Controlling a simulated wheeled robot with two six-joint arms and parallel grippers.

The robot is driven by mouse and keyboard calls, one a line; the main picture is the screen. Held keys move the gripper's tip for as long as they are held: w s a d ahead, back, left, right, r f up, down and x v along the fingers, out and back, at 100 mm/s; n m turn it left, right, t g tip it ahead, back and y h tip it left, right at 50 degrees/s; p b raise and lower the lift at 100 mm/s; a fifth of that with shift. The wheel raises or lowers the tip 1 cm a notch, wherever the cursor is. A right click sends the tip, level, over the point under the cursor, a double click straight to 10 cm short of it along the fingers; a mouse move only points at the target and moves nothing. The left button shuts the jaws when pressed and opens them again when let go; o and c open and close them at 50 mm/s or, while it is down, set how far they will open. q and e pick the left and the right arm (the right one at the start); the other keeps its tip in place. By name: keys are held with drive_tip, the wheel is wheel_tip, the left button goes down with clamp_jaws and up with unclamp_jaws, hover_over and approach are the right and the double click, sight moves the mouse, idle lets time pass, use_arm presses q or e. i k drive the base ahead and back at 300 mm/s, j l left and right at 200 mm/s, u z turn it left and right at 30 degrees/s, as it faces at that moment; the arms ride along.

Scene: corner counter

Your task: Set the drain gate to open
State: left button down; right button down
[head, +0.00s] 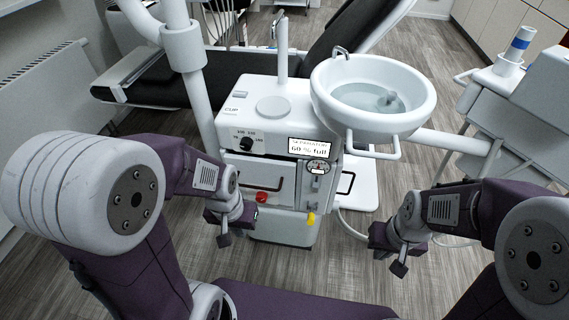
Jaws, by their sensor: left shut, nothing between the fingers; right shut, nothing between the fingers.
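A white dental unit (270,103) stands in the middle of the head view. Low on its front right corner hangs a small yellow lever or tap (311,219). A red knob (262,197) sits on the lower front, left of the yellow part. I cannot tell for certain which part is the drain gate, and no open or shut marking is readable. My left gripper (224,240) is shut and empty, pointing down, left of the red knob and yellow part. My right gripper (399,268) is shut and empty, well to the right of the yellow part. Neither touches the unit.
A white bowl (335,108) holding some water overhangs the unit's right side. A black dial (246,144) and dark handle (277,186) are on the front. Floor (345,270) between my grippers is clear.

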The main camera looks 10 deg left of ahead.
sight(315, 186)
drive_tip(key=k+l+u, duration=0.15)
drive_tip(key=l+u, duration=0.2)
drive_tip(key=k+l+u, duration=0.15)
drive_tip(key=l+u, duration=0.15)
drive_tip(key=l, duration=0.2)
drive_tip(key=i, duration=0.25)
drive_tip(key=z, duration=0.05)
